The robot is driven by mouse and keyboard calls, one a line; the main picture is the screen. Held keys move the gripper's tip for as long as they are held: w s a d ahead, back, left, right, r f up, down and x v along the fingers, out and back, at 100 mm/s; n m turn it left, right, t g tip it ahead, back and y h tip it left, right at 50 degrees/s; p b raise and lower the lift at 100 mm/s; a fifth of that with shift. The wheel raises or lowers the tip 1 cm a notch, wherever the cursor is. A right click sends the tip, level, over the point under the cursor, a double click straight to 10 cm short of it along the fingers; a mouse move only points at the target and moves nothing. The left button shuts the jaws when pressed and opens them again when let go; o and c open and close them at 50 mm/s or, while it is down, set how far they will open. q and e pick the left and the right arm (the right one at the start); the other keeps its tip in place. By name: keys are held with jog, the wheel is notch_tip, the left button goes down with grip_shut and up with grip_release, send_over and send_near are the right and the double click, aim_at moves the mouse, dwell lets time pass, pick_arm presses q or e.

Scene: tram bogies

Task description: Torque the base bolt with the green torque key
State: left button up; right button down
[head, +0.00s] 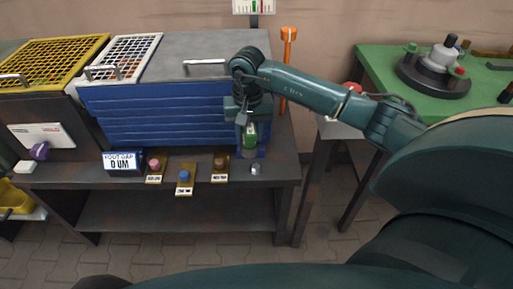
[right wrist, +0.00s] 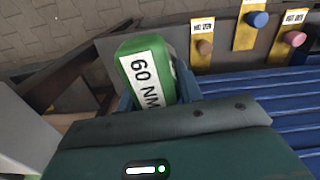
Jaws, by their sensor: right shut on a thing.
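The green torque key (head: 250,133) has a white label reading 60 NM, which shows large in the right wrist view (right wrist: 146,78). My right gripper (head: 247,122) is shut on it, at the front right of the blue cabinet. The key is above the dark bench near a small blue holder; whether it touches the holder I cannot tell. A small silver bolt-like piece (head: 255,169) is at the bench's front edge, just below and right of the key. Whether this is the base bolt I cannot tell. My left gripper is not in view.
Pink (head: 154,164), blue (head: 184,176) and brown (head: 219,163) knobs on yellow plates line the bench front, beside a foot-gap display (head: 123,162). An orange-topped tool (head: 288,60) stands behind. The green table (head: 400,70) at right carries a round dark fixture (head: 435,75).

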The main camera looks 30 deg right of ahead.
jog(key=f, duration=0.1)
jog(key=d+f, duration=0.1)
jog(key=d+f+m, duration=0.1)
jog(key=shift+w+b, duration=0.25)
jog(key=shift+b, duration=0.1)
jog(key=shift+w+d+f, duration=0.1)
jog(key=shift+d+f, duration=0.05)
jog(key=shift+d, duration=0.05)
